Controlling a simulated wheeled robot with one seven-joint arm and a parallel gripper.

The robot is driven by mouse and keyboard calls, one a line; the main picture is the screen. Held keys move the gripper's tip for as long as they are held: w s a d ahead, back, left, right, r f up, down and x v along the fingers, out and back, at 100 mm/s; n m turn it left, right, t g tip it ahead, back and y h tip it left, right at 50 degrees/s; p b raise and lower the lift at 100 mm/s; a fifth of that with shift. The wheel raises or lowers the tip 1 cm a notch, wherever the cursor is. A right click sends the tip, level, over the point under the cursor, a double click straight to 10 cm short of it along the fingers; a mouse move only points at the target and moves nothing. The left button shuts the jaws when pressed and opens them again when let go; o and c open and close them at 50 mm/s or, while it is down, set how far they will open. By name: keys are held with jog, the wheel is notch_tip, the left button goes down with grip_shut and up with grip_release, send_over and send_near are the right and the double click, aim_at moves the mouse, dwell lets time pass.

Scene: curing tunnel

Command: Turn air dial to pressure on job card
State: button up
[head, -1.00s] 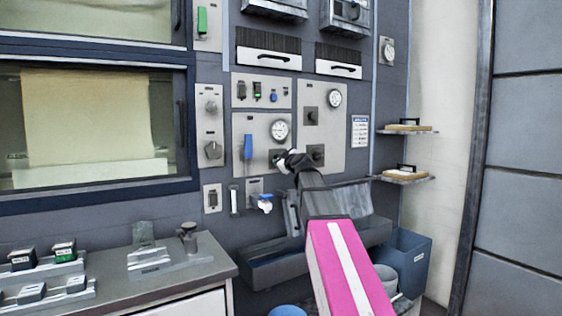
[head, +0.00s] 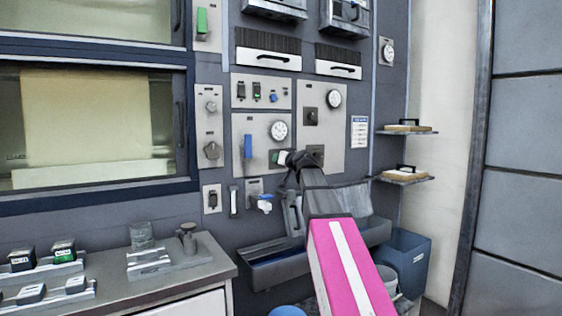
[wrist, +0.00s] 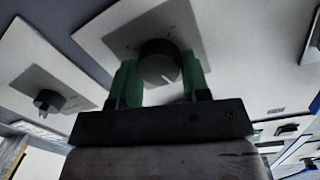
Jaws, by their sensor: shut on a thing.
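The gauge needle is too small to read. A white sheet with blue print (head: 359,131), perhaps the job card, hangs right of the panels; its text is unreadable.
A second gauge (head: 334,99) is above right. A grey trough (head: 275,271) and a blue bin (head: 404,262) are below.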

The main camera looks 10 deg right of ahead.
jog(key=m, duration=0.6)
jog(key=m+y, duration=0.1)
jog(key=m, duration=0.5)
jog(key=m+y, duration=0.1)
jog(key=m, duration=0.5)
jog(key=shift+d+f+g, duration=0.15)
jog(key=shift+f+g, duration=0.1)
jog(key=shift+g, duration=0.05)
dwell(0.3)
jog(key=o, duration=0.9)
jog(key=v, duration=1)
jog(key=shift+s+d, duration=0.2)
jog(key=shift+s, duration=0.15)
